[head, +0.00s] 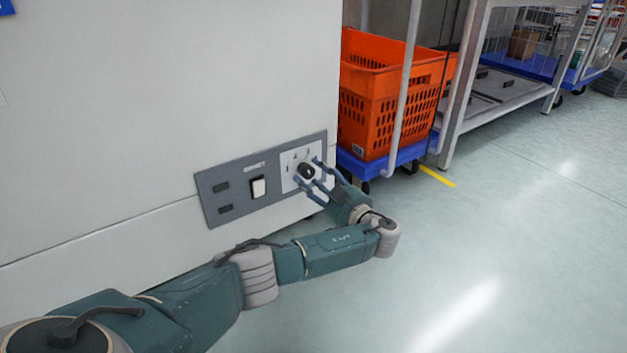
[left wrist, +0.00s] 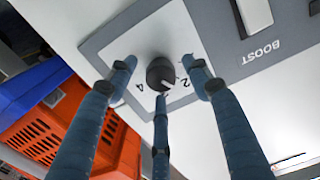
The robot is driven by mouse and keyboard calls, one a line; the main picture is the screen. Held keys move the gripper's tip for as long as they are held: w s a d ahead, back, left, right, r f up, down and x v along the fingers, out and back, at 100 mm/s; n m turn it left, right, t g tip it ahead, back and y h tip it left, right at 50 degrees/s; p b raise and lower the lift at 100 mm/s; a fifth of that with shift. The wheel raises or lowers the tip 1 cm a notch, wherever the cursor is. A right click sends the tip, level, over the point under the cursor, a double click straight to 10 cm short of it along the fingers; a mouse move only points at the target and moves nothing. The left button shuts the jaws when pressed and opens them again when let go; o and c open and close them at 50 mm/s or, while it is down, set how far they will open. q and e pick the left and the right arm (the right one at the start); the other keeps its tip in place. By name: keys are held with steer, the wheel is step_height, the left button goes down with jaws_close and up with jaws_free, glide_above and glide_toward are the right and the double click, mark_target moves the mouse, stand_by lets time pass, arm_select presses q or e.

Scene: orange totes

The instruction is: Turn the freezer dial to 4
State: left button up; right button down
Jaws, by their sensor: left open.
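The freezer dial (head: 306,171) is a round black knob on a white plate (head: 289,160) in the grey control panel at the freezer's lower right. In the left wrist view, the dial (left wrist: 160,73) shows a pale pointer mark towards its lower right. A 4 shows at its lower left and a 2 at its right; a finger hides part of the scale between them. My left gripper (head: 311,172) is open, its three blue fingers spread around the dial. I see gaps beside the knob; contact with the lower finger is unclear. My right gripper is out of view.
The grey panel (head: 222,210) also carries a white switch (head: 258,187), labelled BOOST in the wrist view. Right of the freezer, an orange tote (head: 368,112) stands on a blue cart (head: 375,168) beside a metal rack (head: 465,85). The floor at right is clear.

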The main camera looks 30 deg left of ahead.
arm_select(q)
steer(key=c, duration=1.2)
steer(key=shift+o, duration=0.2)
steer(key=shift+f+m, duration=0.1)
steer(key=shift+m, duration=0.3)
steer(key=shift+s+m+p, duration=0.1)
steer(key=shift+m+p, duration=1)
steer(key=m+p, duration=0.2)
steer(key=m, duration=0.1)
steer(key=shift+s+m, duration=0.1)
steer(key=shift+m, duration=0.2)
steer(key=m+p, duration=0.2)
steer(key=m, duration=0.4)
steer(key=m+p, duration=0.1)
steer(key=m, duration=0.2)
steer(key=shift+s+m+p, duration=0.1)
steer(key=shift+m+p, duration=0.2)
steer(key=shift+m, duration=0.1)
steer(key=shift+m+p, duration=0.4)
steer(key=shift+m, duration=1.4)
steer(key=shift+a, duration=0.1)
